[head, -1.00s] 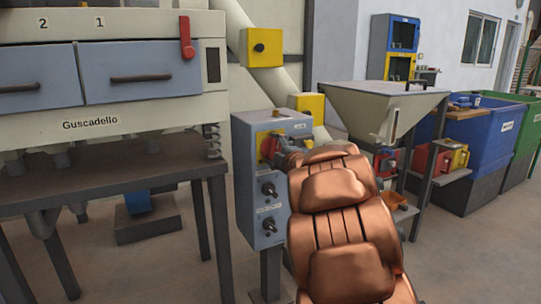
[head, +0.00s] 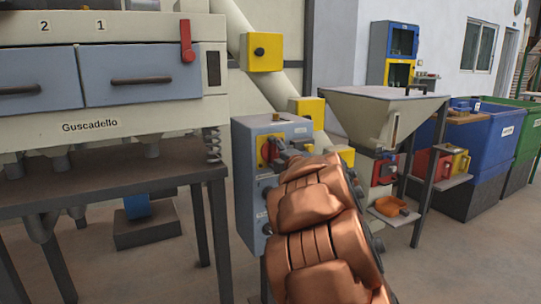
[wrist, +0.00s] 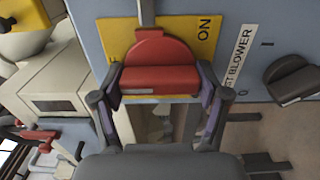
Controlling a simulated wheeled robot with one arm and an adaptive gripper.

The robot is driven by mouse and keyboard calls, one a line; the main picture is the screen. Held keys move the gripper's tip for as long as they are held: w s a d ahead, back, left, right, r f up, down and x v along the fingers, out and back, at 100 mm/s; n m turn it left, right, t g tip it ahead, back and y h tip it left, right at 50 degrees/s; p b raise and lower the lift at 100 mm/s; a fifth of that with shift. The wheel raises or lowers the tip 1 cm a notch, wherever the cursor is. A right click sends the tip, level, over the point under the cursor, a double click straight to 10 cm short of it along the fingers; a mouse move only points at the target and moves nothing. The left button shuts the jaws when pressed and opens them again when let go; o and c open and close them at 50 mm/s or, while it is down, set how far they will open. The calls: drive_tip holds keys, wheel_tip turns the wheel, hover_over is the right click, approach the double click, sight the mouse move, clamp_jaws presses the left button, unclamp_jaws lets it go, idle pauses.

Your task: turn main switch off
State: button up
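The main switch is a red handle (wrist: 160,78) on a yellow plate (wrist: 188,28) marked ON; in the head view the red handle (head: 266,152) is partly covered by my arm. It sits on the front of a blue-grey control box (head: 245,190). My gripper (wrist: 162,88) is at the handle, with one finger on each side of its wide red end. In the head view my arm hides most of the gripper.
A second black knob (wrist: 290,78) is beside the BLOWER label in the wrist view. The Guscadello machine (head: 100,125) stands at left, a hopper (head: 385,115) at right. An orange scoop (head: 390,206) lies on a low shelf. Bare floor shows in front.

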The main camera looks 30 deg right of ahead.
drive_tip(key=o, duration=0.5)
drive_tip(key=shift+c, duration=0.2)
drive_tip(key=s+a, duration=0.1)
drive_tip(key=s, duration=1.1)
